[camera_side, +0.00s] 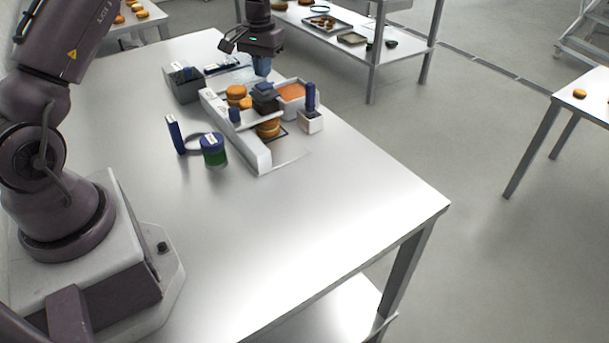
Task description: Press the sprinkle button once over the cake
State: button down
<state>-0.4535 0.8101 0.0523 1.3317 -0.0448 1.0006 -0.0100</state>
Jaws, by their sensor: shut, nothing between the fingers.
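My gripper (262,71) is shut and empty, pointing down at the far part of the steel table. Its bluish fingertips are just above a dark block with a blue top (264,88), apparently the sprinkle dispenser with its button. I cannot tell whether the fingertips touch it. Two more golden rounds (237,92) (245,103) lie to the left within the white-walled fixture (250,148). Sprinkles are too small to make out.
An orange-filled tray (291,91) and a white box with a blue handle (311,122) stand to the right. A green jar with a blue lid (214,156), a blue-handled tool (174,133) and a grey bin (186,91) stand left. The table's near part (300,220) is clear.

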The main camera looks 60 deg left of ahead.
dwell(0.3)
notch_tip(320, 180, up, 6)
dwell(0.7)
jog(key=s+d+r+m+t, duration=0.2)
jog(key=s+d+r, duration=0.4)
jog(key=s+d, duration=0.5)
jog(key=s+d+r+m+t, duration=0.3)
jog(key=s+d+r, duration=0.3)
jog(key=s+d, duration=0.6)
jog(key=shift+s+d+r+m+t, duration=0.25)
jog(key=shift+s+m, duration=0.25)
jog(key=shift+s, duration=0.45)
